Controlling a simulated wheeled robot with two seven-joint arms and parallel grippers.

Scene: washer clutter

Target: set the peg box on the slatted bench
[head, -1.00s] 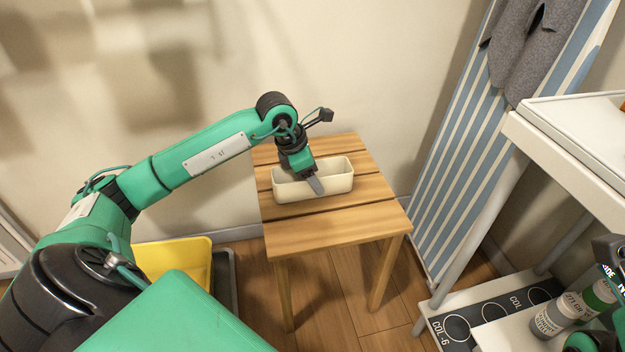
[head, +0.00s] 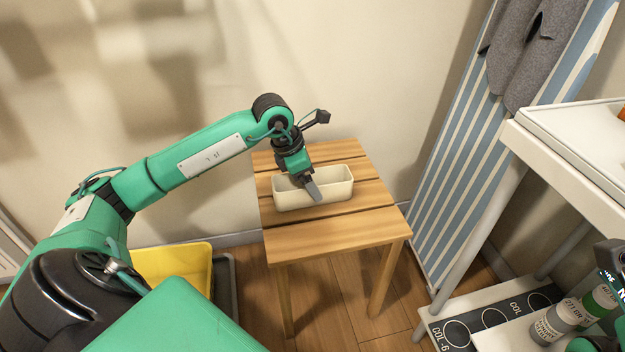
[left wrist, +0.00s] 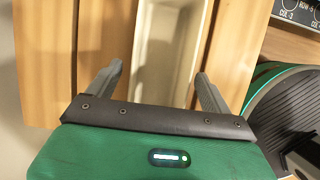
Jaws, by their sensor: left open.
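The peg box (head: 335,185) is a cream, open-topped long box that looks empty. It sits on the slatted bench (head: 320,238), a small wooden bench with gaps between its slats.
A yellow bin (head: 180,268) stands on the floor left of the bench. A striped ironing board (head: 465,150) leans at the right with grey cloth (head: 525,60) on it. A white shelf unit (head: 570,150) with bottles (head: 555,322) stands at the lower right. The bench's front slat is clear.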

